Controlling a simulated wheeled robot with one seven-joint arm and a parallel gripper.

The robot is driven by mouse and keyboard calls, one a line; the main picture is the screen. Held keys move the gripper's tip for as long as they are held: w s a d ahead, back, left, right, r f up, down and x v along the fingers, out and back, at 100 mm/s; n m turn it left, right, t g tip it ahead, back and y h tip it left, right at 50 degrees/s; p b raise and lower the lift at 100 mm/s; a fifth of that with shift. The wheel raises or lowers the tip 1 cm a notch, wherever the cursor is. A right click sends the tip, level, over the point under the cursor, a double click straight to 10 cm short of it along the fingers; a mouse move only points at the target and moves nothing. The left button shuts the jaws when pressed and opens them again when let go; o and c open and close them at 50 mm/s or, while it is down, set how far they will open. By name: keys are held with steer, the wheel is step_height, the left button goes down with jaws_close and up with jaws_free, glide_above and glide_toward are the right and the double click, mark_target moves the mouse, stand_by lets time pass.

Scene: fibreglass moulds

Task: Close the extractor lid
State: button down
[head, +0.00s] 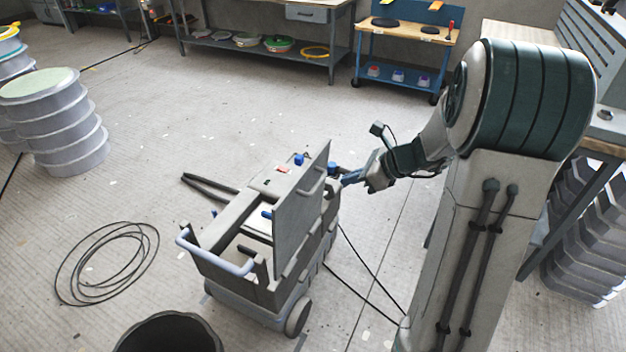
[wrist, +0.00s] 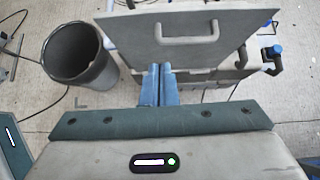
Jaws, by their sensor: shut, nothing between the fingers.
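The extractor (head: 225,262) is a grey wheeled box with a pale blue push handle, standing on the floor in the middle of the head view. Its lid (head: 297,222) is a flat grey panel standing open, roughly upright. The lid (wrist: 122,32) fills the top middle of the wrist view, with a grey bar handle (wrist: 187,38) on the face toward me. My gripper (head: 345,181) is shut and empty at the lid's right in the head view. Its blue fingers (wrist: 161,70) show in front of the lid's lower part in the wrist view; whether they touch cannot be told.
A black bin (head: 170,335) stands near the extractor and shows left of my fingers in the wrist view (wrist: 78,55). A coiled cable (head: 107,262) lies on the floor at left. Stacked drums (head: 62,130) stand further back. A blue workbench cart (head: 405,45) is behind.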

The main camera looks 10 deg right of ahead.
glide_toward(299, 185)
steer(key=s+f+x, duration=0.1)
steer(key=x, duration=0.4)
steer(key=shift+w+a+r, duration=0.3)
steer(key=shift+w+a, duration=0.05)
steer(key=shift+w, duration=0.15)
steer(key=shift+d, duration=0.15)
